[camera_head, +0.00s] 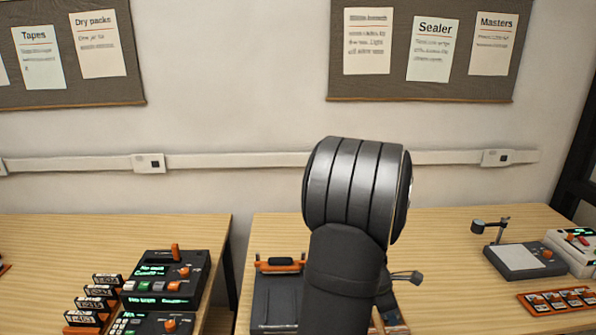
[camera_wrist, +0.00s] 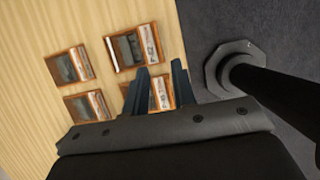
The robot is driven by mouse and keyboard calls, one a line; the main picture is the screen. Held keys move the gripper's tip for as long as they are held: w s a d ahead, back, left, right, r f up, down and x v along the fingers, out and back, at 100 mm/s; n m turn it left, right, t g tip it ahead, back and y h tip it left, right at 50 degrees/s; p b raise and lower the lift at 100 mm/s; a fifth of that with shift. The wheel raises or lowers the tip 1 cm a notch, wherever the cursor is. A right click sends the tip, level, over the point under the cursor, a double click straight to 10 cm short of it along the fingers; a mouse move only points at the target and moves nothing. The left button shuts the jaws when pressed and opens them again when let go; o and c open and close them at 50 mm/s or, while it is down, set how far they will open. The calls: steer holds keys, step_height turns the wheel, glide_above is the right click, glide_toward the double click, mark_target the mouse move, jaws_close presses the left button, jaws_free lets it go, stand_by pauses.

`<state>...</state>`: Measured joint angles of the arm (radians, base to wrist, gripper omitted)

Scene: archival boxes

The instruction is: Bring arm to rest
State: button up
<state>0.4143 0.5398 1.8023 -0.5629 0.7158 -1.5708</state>
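My arm rises in the middle of the head view, and its dark rounded link covers part of the right-hand table. My gripper (camera_wrist: 160,68) shows in the wrist view as two dark fingers with a gap between them. I see nothing held in the gap. An orange-edged case (camera_wrist: 160,94) is visible behind and between the fingers, and I cannot tell how far below them it is. In the head view the gripper cannot be made out.
More orange-edged cases (camera_wrist: 70,65) lie on the wooden table (camera_wrist: 30,95). A dark panel with an octagonal knob (camera_wrist: 228,68) and rod is close at right. A dark device with an orange handle (camera_head: 280,264) stands left of my arm.

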mark_target(397, 331)
steer(key=x, duration=0.7)
steer(key=shift+r, duration=0.95)
